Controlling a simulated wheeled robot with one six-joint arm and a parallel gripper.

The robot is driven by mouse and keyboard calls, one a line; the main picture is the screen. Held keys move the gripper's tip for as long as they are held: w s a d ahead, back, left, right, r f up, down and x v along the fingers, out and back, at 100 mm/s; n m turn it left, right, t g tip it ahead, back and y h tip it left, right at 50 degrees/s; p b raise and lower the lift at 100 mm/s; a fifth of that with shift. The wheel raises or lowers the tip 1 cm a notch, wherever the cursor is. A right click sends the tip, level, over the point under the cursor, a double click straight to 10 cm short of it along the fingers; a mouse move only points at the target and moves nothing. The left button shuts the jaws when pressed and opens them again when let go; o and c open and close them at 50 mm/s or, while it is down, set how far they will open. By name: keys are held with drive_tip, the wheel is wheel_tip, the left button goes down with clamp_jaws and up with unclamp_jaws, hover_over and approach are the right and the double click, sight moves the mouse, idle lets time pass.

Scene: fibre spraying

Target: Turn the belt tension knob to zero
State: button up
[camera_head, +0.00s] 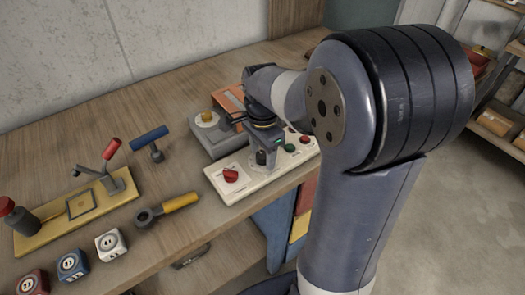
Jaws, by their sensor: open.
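A white control panel (237,194) lies near the front edge of the bench. It carries a red knob (231,175) at its left, a dark knob (261,157) near its middle, a green button (290,148) and a red button (304,139) at its right. No label is readable, so I cannot tell which knob is the belt tension one. My gripper (264,155) is open and points down at the dark knob, its fingers at or around it. Whether they touch it is unclear. My arm hides part of the panel's right side.
A grey unit (206,132) with a yellow knob (206,117) stands behind the panel. The bench's back left is clear.

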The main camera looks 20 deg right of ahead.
drive_tip(key=shift+c, duration=0.3)
drive_tip(key=c, duration=0.9)
drive_tip(key=shift+n, duration=0.3)
drive_tip(key=n+p, duration=0.1)
drive_tip(key=n, duration=0.2)
drive_tip(key=shift+r, duration=0.1)
drive_tip(key=n+p, duration=0.1)
drive_tip(key=n, duration=0.4)
drive_tip(key=n+p, duration=0.1)
drive_tip(key=n, duration=0.3)
drive_tip(key=shift+n, duration=0.3)
drive_tip(key=n+p, duration=0.1)
drive_tip(key=n, duration=0.3)
drive_tip(key=shift+n, duration=0.3)
